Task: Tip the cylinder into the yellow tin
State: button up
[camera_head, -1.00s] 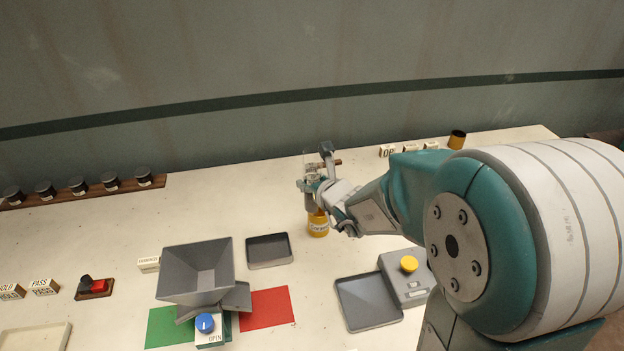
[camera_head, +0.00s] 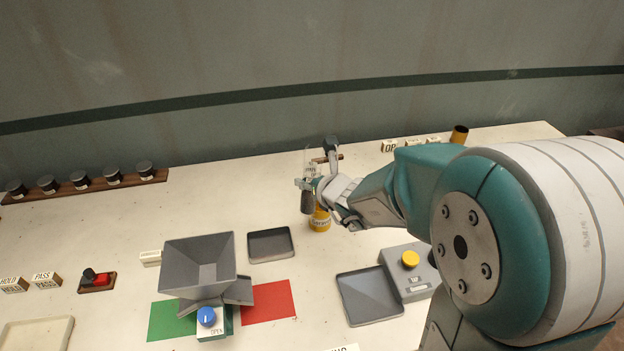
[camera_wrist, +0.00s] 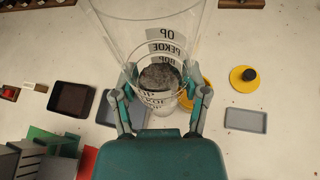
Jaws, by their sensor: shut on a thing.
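A clear glass cylinder (camera_wrist: 150,38) with dark, grainy contents (camera_wrist: 158,77) low inside it is between the fingers of my gripper (camera_wrist: 165,95). My gripper is shut on it. In the head view my gripper (camera_head: 312,186) holds the cylinder (camera_head: 309,160) above the table, its clear upper part faint against the wall. The yellow tin (camera_head: 320,223) with a pale label stands on the table just below my gripper, its top partly hidden. In the wrist view a yellow edge shows behind the right finger; I cannot tell whether it is the tin.
A grey hopper (camera_head: 200,262) stands between a green mat (camera_head: 168,322) and a red mat (camera_head: 270,303). A small dark tray (camera_head: 270,246), a grey tray (camera_head: 370,298) and a box with a yellow button (camera_head: 410,259) are nearby. Another yellow container (camera_head: 458,135) is at the back right.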

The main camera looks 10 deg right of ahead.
jog(key=shift+s+a+m+g+y, duration=0.3)
jog(key=shift+s+a+m+g, duration=0.1)
jog(key=shift+a+m+g, duration=0.15)
jog(key=shift+s+a+m+g+y, duration=0.2)
jog(key=shift+s+m+g+y, duration=0.05)
jog(key=shift+m+y, duration=0.1)
jog(key=shift+s+a+f+m+g+y, duration=0.35)
jog(key=shift+a+f+m+g+y, duration=0.1)
jog(key=shift+m+g+y, duration=0.2)
jog(key=shift+s+a+f+m+g+y, duration=0.35)
jog(key=shift+f+m+g+y, duration=0.15)
jog(key=shift+m, duration=0.25)
jog(key=shift+a+f+y, duration=0.1)
jog(key=shift+f+y, duration=0.1)
jog(key=shift+y, duration=0.1)
jog(key=shift+s+f+m+g, duration=0.1)
jog(key=shift+f+m+g, duration=0.1)
jog(key=shift+m+g, duration=0.25)
jog(key=shift+a+f+y, duration=0.1)
jog(key=shift+f+y, duration=0.15)
jog(key=shift+y, duration=0.15)
jog(key=shift+f+m, duration=0.35)
jog(key=shift+m, duration=0.1)
jog(key=shift+s+f+g+y, duration=0.1)
jog(key=shift+f+g+y, duration=0.05)
jog(key=shift+g+y, duration=0.2)
